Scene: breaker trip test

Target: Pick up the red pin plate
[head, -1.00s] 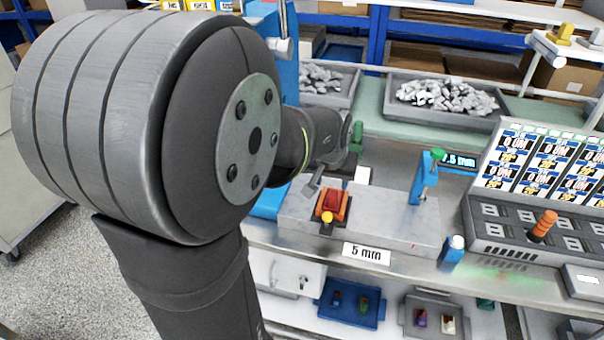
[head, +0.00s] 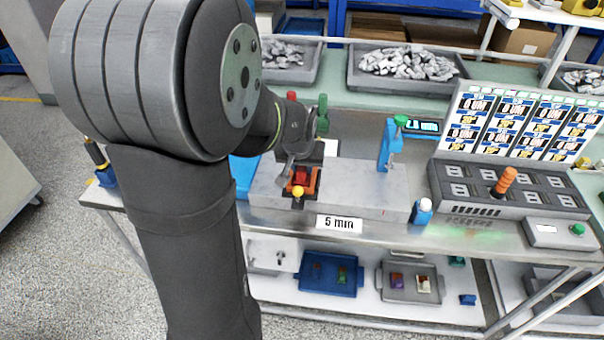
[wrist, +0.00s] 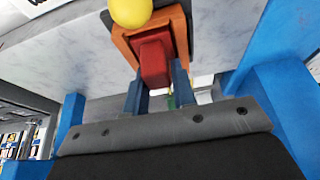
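The red pin plate (head: 301,175) shows as a red block in an orange holder (head: 314,184) with a yellow ball at its front. The holder sits on a grey slab. In the wrist view the red block (wrist: 153,60) lies between the two blue fingers of my gripper (wrist: 158,90), at their tips. The fingers stand apart, one on each side of the block's near end. I cannot tell whether they touch it. In the head view my gripper (head: 290,165) is beside the holder, partly hidden by my own arm.
A blue clamp post (head: 388,148) with a green top stands on the grey slab (head: 365,190). To the right are a white-capped bottle (head: 421,211) and a panel with an orange handle (head: 503,182). Grey bins (head: 405,84) of metal parts line the back. Large blue uprights (wrist: 285,105) flank my gripper closely.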

